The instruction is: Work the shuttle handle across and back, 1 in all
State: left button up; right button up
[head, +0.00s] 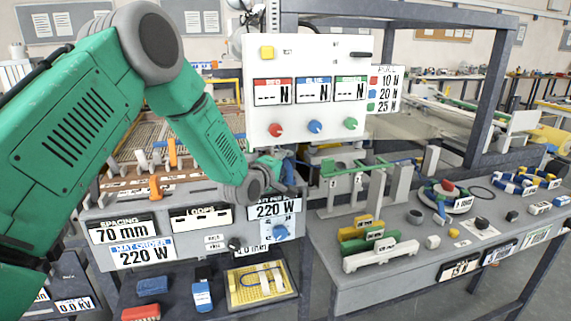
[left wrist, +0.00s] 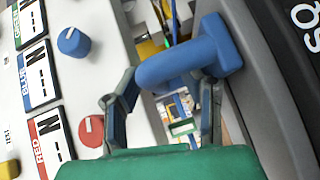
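My left gripper (head: 287,180) comes down from the left in the head view, at the right end of the grey machine front (head: 185,262), below the white control panel. In the left wrist view its two dark fingers (left wrist: 168,95) stand wide apart. A blue handle (left wrist: 175,68), which I take for the shuttle handle, lies at the fingertips. It spans the gap and joins a dark grey body on the right. The left fingertip is close to its free end; whether it touches I cannot tell. In the head view the gripper largely hides the handle. My right gripper is not in view.
The white control panel (head: 309,55) with red, blue and green knobs stands just above the gripper. Grey posts frame the machine. A grey side table (head: 395,278) at right holds coloured blocks and a ring-shaped spool. A yellow tray (head: 233,303) sits on the lower shelf.

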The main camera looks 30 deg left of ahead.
pick_arm(q)
jog(key=shift+d, duration=0.15)
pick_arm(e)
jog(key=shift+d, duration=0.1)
